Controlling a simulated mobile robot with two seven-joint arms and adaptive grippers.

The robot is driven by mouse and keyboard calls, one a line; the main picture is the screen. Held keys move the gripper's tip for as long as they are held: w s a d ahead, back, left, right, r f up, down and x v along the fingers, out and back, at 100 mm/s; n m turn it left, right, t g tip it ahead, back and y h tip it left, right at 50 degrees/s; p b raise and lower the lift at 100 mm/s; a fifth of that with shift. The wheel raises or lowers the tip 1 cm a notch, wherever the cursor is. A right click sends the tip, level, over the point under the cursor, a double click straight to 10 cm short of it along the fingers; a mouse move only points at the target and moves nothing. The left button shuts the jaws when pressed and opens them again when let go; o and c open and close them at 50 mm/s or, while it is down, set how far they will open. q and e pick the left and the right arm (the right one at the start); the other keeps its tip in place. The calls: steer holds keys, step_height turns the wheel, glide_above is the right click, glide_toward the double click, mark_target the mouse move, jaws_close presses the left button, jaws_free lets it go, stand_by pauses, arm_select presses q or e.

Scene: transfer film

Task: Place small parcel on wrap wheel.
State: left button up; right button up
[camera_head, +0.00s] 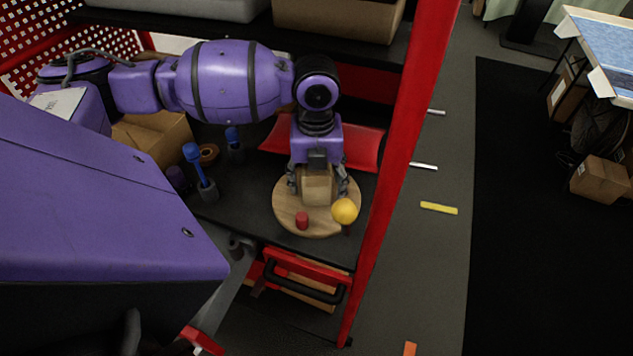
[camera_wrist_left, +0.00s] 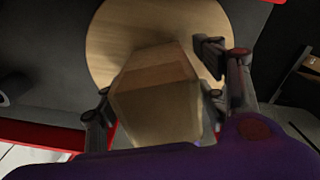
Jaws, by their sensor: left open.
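The small parcel (camera_head: 317,188) is a brown cardboard box at the wrap wheel, between the fingers of my left gripper (camera_head: 317,191). It also shows in the left wrist view (camera_wrist_left: 158,95), with one finger on each side. The left gripper is open around it, pointing down. The wrap wheel (camera_head: 287,215) is a round light-wood disc with a red knob (camera_head: 302,220) and a yellow ball (camera_head: 344,211) at its front. In the wrist view the wheel (camera_wrist_left: 120,30) lies beneath the parcel. The parcel's underside is hidden, so contact is unclear. My right gripper is not in view.
The wheel is on a dark shelf beside a red post (camera_head: 405,150). Blue-handled tools (camera_head: 199,172), a tape roll (camera_head: 208,153) and a larger cardboard box (camera_head: 155,136) stand to the left. A red tray (camera_head: 361,148) lies behind. An upper shelf (camera_head: 235,30) holds boxes.

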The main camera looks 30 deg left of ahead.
arm_select(q)
step_height(320, 180, up, 12)
steer(key=shift+f, duration=0.1)
stand_by(0.4)
